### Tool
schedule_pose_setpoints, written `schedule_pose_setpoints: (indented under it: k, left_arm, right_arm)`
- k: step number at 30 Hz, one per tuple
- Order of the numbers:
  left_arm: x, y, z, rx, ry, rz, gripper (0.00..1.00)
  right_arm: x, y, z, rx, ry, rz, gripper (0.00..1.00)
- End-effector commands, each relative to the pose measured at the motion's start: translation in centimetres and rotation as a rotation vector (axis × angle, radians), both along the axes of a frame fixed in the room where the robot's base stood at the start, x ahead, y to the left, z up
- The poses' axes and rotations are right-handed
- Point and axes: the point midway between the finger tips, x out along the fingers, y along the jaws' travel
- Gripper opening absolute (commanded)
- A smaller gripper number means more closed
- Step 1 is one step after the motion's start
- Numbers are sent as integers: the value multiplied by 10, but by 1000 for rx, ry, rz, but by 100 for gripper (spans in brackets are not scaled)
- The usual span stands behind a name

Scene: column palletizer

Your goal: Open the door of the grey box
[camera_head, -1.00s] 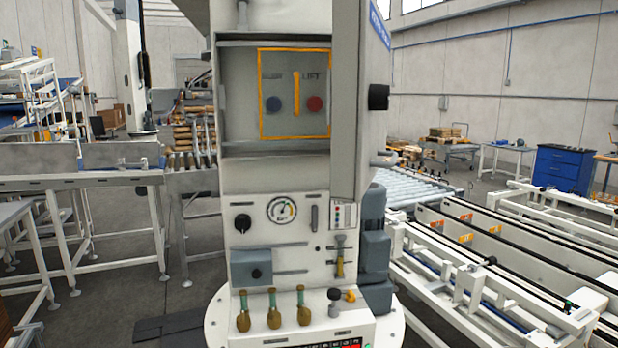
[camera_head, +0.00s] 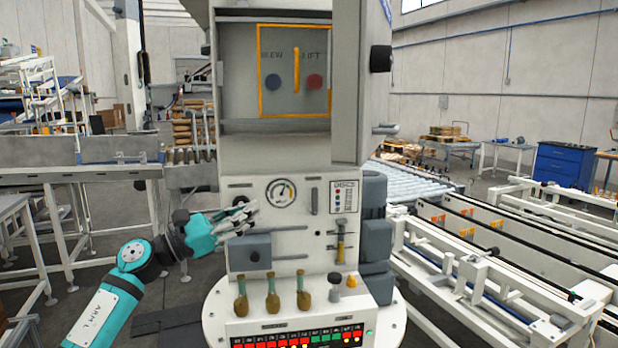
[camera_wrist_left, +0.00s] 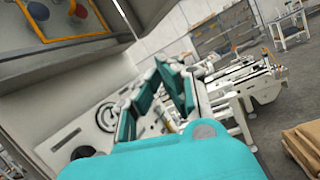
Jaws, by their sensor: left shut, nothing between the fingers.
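A grey box-like recess (camera_head: 232,70) is in the upper part of the white column. In it is a panel with an orange frame (camera_head: 259,85), a yellow upright handle (camera_head: 296,70), and a blue and a red button. The panel appears closed. A small blue-grey box (camera_head: 262,243) with a dark knob sits lower on the column front. My left gripper (camera_head: 252,214) is shut and empty, in front of the column's left side, just above the small box and well below the orange frame. It also shows in the left wrist view (camera_wrist_left: 165,85), with the orange-framed panel (camera_wrist_left: 75,38) at upper left.
A large grey upright panel (camera_head: 346,90) stands right of the recess. A gauge (camera_head: 281,193), several brass-coloured knobs (camera_head: 272,300) and a row of lit indicators (camera_head: 300,340) are on the column. White conveyor frames (camera_head: 470,260) lie to the right.

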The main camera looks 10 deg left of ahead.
Motion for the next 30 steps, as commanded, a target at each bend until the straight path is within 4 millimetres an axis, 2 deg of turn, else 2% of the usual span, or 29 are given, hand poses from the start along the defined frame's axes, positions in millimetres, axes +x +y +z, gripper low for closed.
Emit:
schedule_pose_setpoints:
  k: [1, 3, 6, 10, 13, 17, 27, 30]
  left_arm:
    - [-30, -8, 43, 224, -223, 10, 0]
    - [-64, -17, 79, 497, -465, 39, 0]
    - [-98, -20, 108, 783, -707, 87, 0]
    - [-119, -20, 124, 972, -853, 127, 0]
    - [-119, -24, 127, 1009, -880, 132, 0]
    - [-109, -38, 130, 1004, -880, 131, 0]
    - [-66, -96, 132, 997, -877, 130, 0]
    - [-63, -112, 131, 1000, -879, 130, 0]
  right_arm:
    - [0, 0, -15, 0, 0, 0, 62]
    - [0, 0, -23, 0, 0, 0, 62]
    - [0, 0, -30, 0, 0, 0, 62]
    - [0, 0, -32, 0, 0, 0, 62]
    - [0, 0, -29, 0, 0, 0, 62]
    - [0, 0, -19, 0, 0, 0, 62]
    - [0, -1, 14, -1, 0, 0, 62]
    - [0, -1, 22, -1, 1, 0, 62]
